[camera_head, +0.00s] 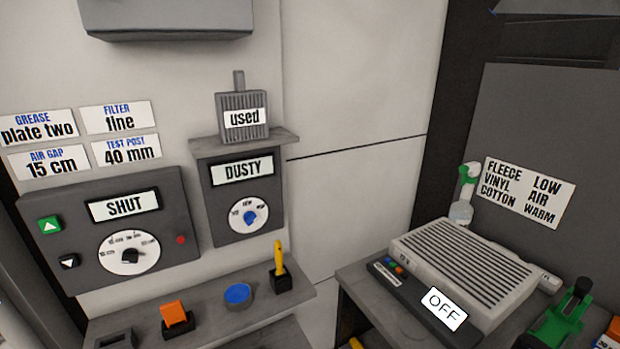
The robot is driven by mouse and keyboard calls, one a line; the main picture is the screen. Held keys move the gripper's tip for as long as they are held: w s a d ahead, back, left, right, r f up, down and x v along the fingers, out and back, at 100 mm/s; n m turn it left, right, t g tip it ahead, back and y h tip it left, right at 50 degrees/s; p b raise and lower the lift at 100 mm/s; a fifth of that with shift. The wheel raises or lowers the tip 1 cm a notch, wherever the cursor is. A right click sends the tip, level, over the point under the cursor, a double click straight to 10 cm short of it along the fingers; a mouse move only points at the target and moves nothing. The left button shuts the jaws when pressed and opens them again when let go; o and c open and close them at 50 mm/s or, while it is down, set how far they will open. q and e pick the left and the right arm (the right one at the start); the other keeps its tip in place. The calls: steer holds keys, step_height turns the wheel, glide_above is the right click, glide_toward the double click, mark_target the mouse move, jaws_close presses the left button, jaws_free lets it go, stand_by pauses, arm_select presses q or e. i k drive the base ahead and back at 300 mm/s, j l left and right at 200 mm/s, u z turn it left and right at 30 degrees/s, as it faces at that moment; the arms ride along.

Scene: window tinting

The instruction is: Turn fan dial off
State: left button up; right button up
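Two wall panels carry dials, and I cannot tell from labels which one is the fan dial. The left panel (88,232) reads "SHUT" and has a white round dial (112,262) with a black knob (131,256). The smaller panel beside it (215,205) reads "DUSTY" and has a white dial (262,217) with a blue knob (250,218). The dial markings are too small to read surely. A slatted grey unit (468,262) on the right bench has a tilted sign (443,309) reading "OFF". Neither of my grippers is in view.
Below the panels a grey shelf (212,298) holds an orange block (174,313), a blue disc (237,293) and a yellow-handled tool (279,258). A grey box marked "used" (230,101) stands above the "DUSTY" panel. A spray bottle (462,211) stands behind the slatted unit.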

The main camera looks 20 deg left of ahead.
mark_target(250, 217)
steer(key=u, duration=1.15)
